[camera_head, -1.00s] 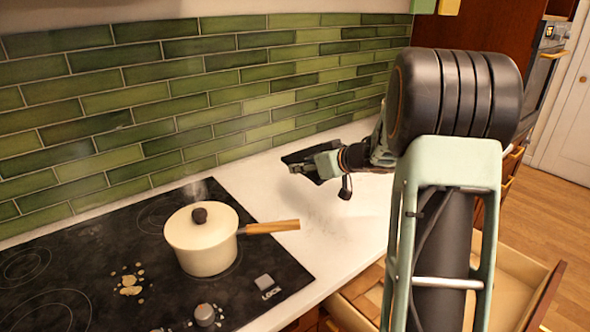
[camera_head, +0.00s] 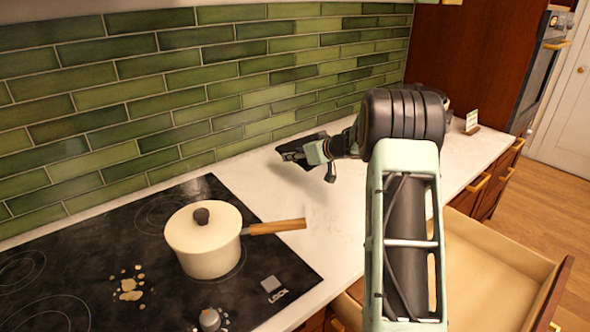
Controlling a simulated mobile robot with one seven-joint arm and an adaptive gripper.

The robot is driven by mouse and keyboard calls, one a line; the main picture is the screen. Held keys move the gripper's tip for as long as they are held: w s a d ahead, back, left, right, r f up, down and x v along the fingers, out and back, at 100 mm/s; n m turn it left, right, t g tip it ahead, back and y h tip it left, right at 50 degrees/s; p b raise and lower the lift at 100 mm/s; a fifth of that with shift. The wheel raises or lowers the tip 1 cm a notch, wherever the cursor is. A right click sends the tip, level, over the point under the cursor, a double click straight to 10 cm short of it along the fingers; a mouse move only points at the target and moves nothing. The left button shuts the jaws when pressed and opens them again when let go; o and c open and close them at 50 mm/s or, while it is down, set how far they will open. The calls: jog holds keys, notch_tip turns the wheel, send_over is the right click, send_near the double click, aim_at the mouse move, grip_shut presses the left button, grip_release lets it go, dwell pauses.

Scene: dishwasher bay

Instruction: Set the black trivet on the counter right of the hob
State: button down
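A flat dark piece, which looks like the black trivet (camera_head: 291,148), is at my gripper (camera_head: 308,152), over the white counter right of the hob (camera_head: 150,235). My gripper appears shut on the trivet's near side. The fingertips are small and partly hidden against the dark piece. The trivet looks slightly tilted and above the counter, near the green tile wall. The counter (camera_head: 300,205) beneath and in front of it is bare.
A cream lidded pot (camera_head: 208,245) stands on the hob, its wooden handle (camera_head: 275,226) reaching over the counter. An open drawer (camera_head: 490,275) juts out below, right of my arm. A small card stand (camera_head: 472,123) sits at the counter's far end.

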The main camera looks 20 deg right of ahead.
send_over(295, 176)
notch_tip(295, 176, down, 4)
jog(key=shift+w+f, duration=0.1)
jog(key=shift+f, duration=0.05)
notch_tip(295, 176, down, 3)
jog(key=shift+w+f+b, duration=0.1)
jog(key=shift+f+b, duration=0.05)
jog(key=shift+b, duration=0.25)
jog(key=c, duration=1.3)
grip_release()
jog(key=shift+f, duration=0.1)
jog(key=shift+s+d+r, duration=0.15)
jog(key=shift+s+r, duration=0.2)
jog(key=shift+s, duration=0.05)
jog(key=v, duration=1.1)
